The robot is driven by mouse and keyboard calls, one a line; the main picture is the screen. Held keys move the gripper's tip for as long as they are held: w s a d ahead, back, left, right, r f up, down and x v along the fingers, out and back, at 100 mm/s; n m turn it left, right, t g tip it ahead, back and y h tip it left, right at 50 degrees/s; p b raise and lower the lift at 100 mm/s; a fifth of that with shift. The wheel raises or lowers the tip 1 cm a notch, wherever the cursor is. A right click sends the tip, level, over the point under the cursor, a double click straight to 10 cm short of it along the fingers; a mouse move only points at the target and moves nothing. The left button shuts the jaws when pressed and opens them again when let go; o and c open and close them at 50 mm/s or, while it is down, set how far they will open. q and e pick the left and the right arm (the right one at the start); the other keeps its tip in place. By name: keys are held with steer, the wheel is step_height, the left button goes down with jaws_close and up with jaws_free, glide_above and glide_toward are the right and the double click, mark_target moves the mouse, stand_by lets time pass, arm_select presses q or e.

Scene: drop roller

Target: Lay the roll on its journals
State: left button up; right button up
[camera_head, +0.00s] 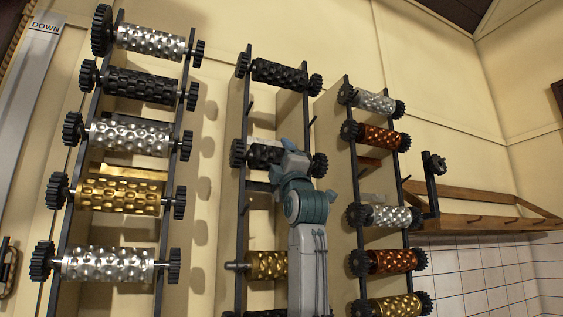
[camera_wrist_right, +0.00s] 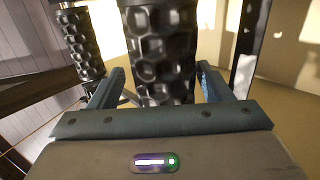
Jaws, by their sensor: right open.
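A black embossed roll (camera_head: 262,156) with dark gears at both ends is at the middle rack (camera_head: 245,205). Whether its journals rest on the rack is hard to tell. My right gripper (camera_head: 286,152) is at the middle of this roll and hides part of it. In the right wrist view the black roll (camera_wrist_right: 160,55) stands between the two blue-grey fingers of my right gripper (camera_wrist_right: 157,84). The jaws are open, with a small gap beside the roll on each side. My left gripper is not in view.
Silver, copper and gold rolls hang on the right rack (camera_head: 402,180), with a gap midway. Another black roll (camera_head: 278,73) sits above, and a gold roll (camera_head: 268,265) below. A wooden shelf (camera_head: 480,205) is at right.

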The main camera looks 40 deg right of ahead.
steer(key=shift+s+f+b, duration=0.15)
steer(key=shift+f+b, duration=0.15)
steer(key=shift+f, duration=0.15)
steer(key=b+v, duration=0.5)
steer(key=v, duration=0.5)
steer(key=shift+b, duration=0.4)
steer(key=shift+s+a+r, duration=0.1)
steer(key=shift+s+r, duration=0.05)
steer(key=shift+r, duration=0.05)
